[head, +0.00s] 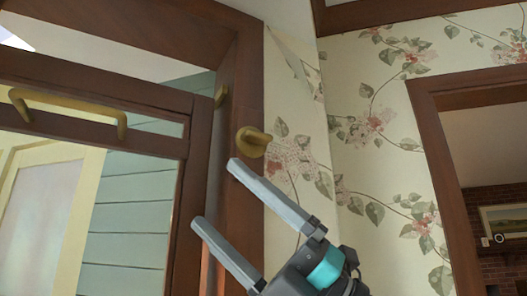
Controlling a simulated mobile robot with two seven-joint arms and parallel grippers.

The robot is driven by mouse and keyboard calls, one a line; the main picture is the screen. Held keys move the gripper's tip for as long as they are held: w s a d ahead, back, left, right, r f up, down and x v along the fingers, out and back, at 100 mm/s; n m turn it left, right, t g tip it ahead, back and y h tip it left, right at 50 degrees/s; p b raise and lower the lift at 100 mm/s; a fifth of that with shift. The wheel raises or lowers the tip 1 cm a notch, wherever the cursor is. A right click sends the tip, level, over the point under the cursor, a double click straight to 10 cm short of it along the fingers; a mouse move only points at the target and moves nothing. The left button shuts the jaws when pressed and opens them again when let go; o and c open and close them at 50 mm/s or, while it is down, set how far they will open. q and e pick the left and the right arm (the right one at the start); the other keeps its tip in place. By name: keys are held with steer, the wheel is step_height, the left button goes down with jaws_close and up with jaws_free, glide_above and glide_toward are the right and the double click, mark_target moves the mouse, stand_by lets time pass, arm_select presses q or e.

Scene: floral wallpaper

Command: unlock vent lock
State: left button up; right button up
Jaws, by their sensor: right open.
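A rounded brass lock knob (252,141) is mounted on the brown wooden frame, right beside the floral wallpaper. I take it as the vent lock; its locked or unlocked state cannot be told. My right gripper (218,195) comes up from the bottom, its two long grey fingers spread wide and empty. The upper fingertip is just below the knob in the picture, with a small gap between them. Whether they are at the same depth is unclear. My left gripper is out of view.
A brown-framed glazed panel (95,140) with a brass bar handle (70,104) fills the left. Floral wallpaper (365,150) covers the middle, and a brown doorway frame (440,160) opens at right.

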steer(key=s+a+r+n+g+h, duration=0.2)
steer(key=s+a+n+h, duration=0.2)
steer(key=n, duration=0.2)
steer(key=m+t+h, duration=0.6)
steer(key=t+h, duration=0.8)
steer(key=t, duration=0.2)
glide_toward(261, 132)
steer(key=p+x, duration=0.4)
steer(key=x, duration=0.5)
steer(key=shift+c, duration=0.2)
steer(key=c, duration=1.3)
steer(key=shift+c, duration=0.2)
